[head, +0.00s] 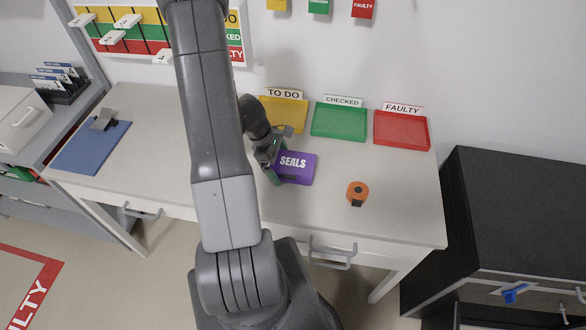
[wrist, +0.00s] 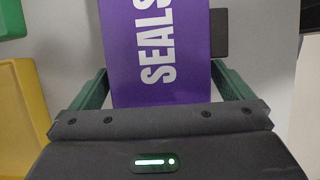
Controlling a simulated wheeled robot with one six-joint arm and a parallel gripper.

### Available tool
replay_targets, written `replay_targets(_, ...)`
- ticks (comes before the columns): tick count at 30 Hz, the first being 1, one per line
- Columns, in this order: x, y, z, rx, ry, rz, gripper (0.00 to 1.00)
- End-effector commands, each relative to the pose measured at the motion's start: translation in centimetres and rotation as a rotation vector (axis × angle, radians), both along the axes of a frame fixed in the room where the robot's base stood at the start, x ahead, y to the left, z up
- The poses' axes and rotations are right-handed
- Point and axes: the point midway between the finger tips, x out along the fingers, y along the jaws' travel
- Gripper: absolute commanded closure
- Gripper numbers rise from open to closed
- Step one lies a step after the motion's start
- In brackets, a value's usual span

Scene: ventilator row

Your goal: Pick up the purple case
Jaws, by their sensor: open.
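The purple case (head: 296,167), marked SEALS in white, lies on the white table in front of the yellow and green trays. It fills the middle of the wrist view (wrist: 158,50). My gripper (head: 271,163) is at the case's left end in the head view. In the wrist view my open gripper (wrist: 160,82) has one green finger on each side of the case. Part of the case's left end is hidden behind the gripper.
Behind the case stand a yellow TO DO tray (head: 284,113), a green CHECKED tray (head: 339,121) and a red FAULTY tray (head: 402,131). An orange round object (head: 357,190) lies to the right. A blue mat (head: 90,148) lies at the table's left end.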

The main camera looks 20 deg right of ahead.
Motion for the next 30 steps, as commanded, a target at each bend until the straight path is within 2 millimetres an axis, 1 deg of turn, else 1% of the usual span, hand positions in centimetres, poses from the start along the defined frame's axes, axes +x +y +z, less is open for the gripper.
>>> replay_targets(2,0.0,0.0,0.0,0.0,0.0,0.0,0.0)
replay_targets(3,0.0,0.0,0.0,0.0,0.0,0.0,0.02)
replay_targets(5,0.0,0.0,0.0,0.0,0.0,0.0,0.14)
replay_targets(9,0.0,0.0,0.0,0.0,0.0,0.001,0.41)
replay_targets(10,0.0,0.0,0.0,0.0,0.0,0.001,0.46)
replay_targets(17,0.0,0.0,0.1,0.0,0.0,0.001,0.46)
replay_targets(22,0.1,0.0,0.7,-0.001,-0.002,0.001,0.46)
replay_targets(26,0.1,0.0,2.0,-0.001,-0.004,0.002,0.46)
replay_targets(30,0.2,0.0,4.3,-0.002,-0.006,0.0,0.46)
